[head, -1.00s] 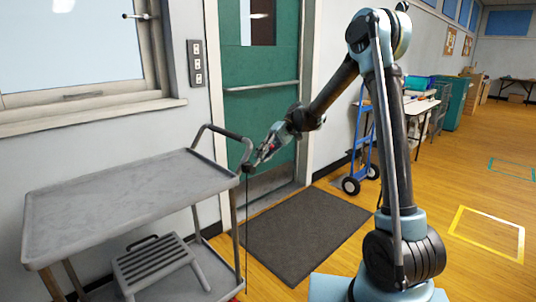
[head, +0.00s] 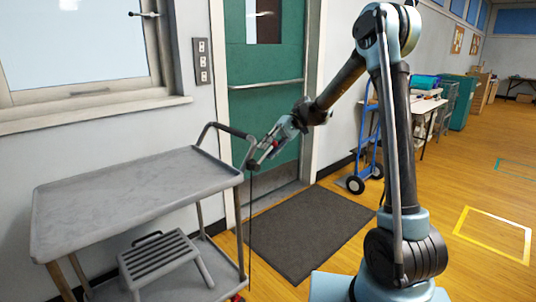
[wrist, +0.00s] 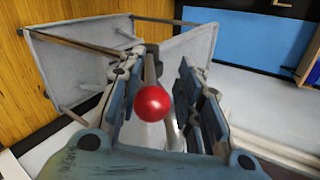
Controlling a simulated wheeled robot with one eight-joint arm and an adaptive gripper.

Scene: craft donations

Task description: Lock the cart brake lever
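The grey utility cart (head: 120,190) stands by the window wall, with a tubular push handle (head: 213,127) at its right end. A thin dark upright rod (head: 250,225) shows beside that end, below my gripper (head: 262,160); I take it for the brake lever. In the wrist view a red ball knob (wrist: 152,103) lies between the fingers of my gripper (wrist: 158,95). The fingers are spread, with gaps visible on both sides of the knob. Its stem is mostly hidden behind it. The cart (wrist: 70,65) also shows beyond the fingers.
A grey step stool (head: 160,252) sits on the cart's lower shelf. A dark mat (head: 305,235) lies before the green door (head: 263,110). A blue hand truck (head: 365,160) stands right of the door. The wood floor at right is open.

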